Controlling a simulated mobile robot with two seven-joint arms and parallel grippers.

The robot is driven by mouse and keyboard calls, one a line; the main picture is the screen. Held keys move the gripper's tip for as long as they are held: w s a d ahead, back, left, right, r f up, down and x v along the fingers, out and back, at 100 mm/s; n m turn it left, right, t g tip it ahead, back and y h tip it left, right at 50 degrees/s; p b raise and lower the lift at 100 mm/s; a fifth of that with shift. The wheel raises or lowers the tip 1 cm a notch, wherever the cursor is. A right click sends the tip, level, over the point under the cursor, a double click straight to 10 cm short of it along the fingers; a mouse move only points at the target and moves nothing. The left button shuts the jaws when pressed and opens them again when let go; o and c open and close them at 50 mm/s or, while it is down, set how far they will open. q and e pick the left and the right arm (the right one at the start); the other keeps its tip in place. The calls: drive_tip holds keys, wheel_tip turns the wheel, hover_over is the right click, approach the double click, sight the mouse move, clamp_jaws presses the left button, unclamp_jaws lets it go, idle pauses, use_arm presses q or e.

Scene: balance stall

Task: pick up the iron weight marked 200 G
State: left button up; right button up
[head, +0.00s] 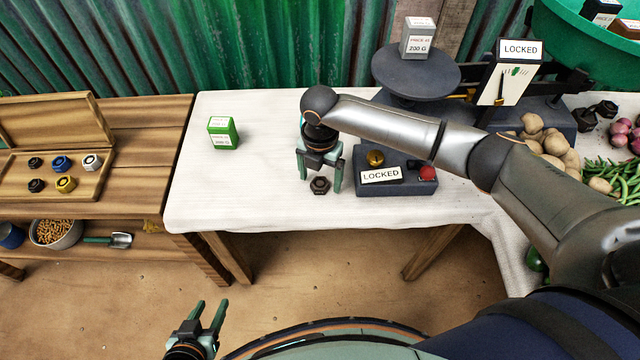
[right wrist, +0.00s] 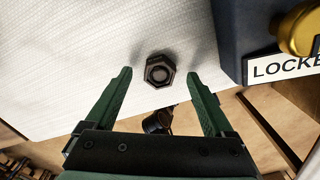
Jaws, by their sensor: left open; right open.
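A dark hexagonal iron weight (head: 320,185) lies on the white tabletop (head: 255,185) near its front edge. It also shows in the right wrist view (right wrist: 160,70), with a round recess in its top. I cannot read a mark on it. My right gripper (head: 319,179) points down over it, open. In the right wrist view its green fingertips (right wrist: 160,76) lie on either side of the weight, which appears between them and apart from both. My left gripper (head: 212,304) is open and empty, low in front of the tables.
A dark base with a LOCKED label (head: 381,175), brass knob and red button stands just right of the weight. Behind is a scale pan (head: 416,72) bearing a grey box (head: 417,42). A green box (head: 223,132) stands left. A wooden case (head: 95,180) holds several weights.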

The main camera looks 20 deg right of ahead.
drive_tip(key=shift+f, duration=0.4)
drive_tip(key=shift+c, duration=0.2)
clamp_jaws()
idle(0.3)
